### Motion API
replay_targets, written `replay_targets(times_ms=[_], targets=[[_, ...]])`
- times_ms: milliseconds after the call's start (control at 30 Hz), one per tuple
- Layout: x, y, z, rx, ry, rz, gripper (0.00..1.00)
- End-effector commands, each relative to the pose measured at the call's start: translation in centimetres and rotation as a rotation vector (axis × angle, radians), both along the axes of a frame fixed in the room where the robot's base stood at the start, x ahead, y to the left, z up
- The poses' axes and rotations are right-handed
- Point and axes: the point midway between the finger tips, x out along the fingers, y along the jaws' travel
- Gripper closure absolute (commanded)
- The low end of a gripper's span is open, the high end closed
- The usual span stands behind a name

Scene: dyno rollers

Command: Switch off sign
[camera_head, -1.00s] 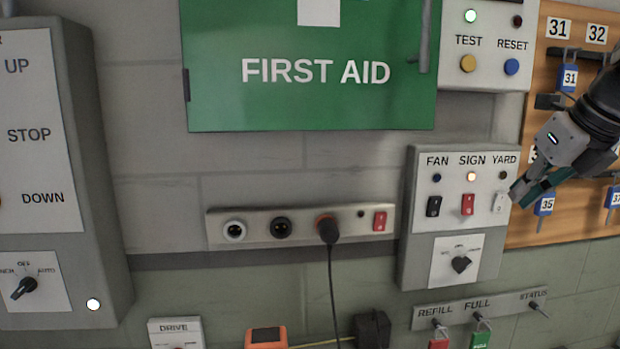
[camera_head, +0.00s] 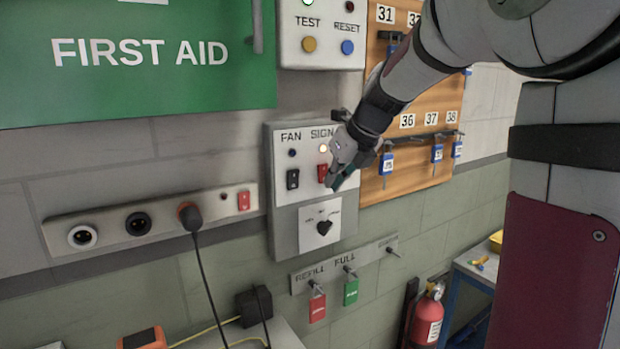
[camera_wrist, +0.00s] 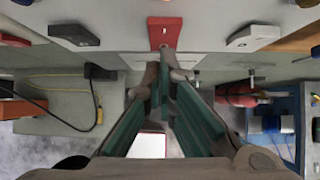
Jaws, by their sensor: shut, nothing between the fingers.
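The grey switch box (camera_head: 284,232) on the wall has labels FAN and SIGN; the YARD label is hidden behind my gripper. The red rocker switch (camera_head: 322,172) sits under SIGN, and the small lamp (camera_head: 323,148) above it glows. My gripper (camera_head: 333,186) is shut and empty, just to the right of and partly over the red switch in the head view. In the wrist view the red switch (camera_wrist: 165,33) is straight ahead, and my shut fingertips (camera_wrist: 167,52) are at its lower edge. I cannot tell whether they touch it.
The black FAN switch (camera_head: 292,179) is left of the red one; a white switch (camera_wrist: 252,38) is on its right. A key board (camera_head: 410,178) hangs to the right, a socket strip (camera_head: 160,219) to the left.

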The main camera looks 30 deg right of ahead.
Motion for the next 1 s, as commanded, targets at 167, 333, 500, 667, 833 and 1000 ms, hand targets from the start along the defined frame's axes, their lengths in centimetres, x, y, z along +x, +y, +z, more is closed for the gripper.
replay_targets(times_ms=[167,333,500,667,833,1000], targets=[[0.1,0.0,-0.1,0.000,0.000,0.000,1.00],[0.9,0.2,-0.7,0.000,0.000,0.003,1.00],[0.9,0.2,-1.1,0.000,0.000,0.003,1.00],[1.0,0.1,-1.2,0.000,0.000,0.001,1.00],[1.0,0.1,-1.3,0.001,-0.001,0.002,1.00],[1.0,0.1,-1.1,0.001,-0.001,0.002,1.00]])
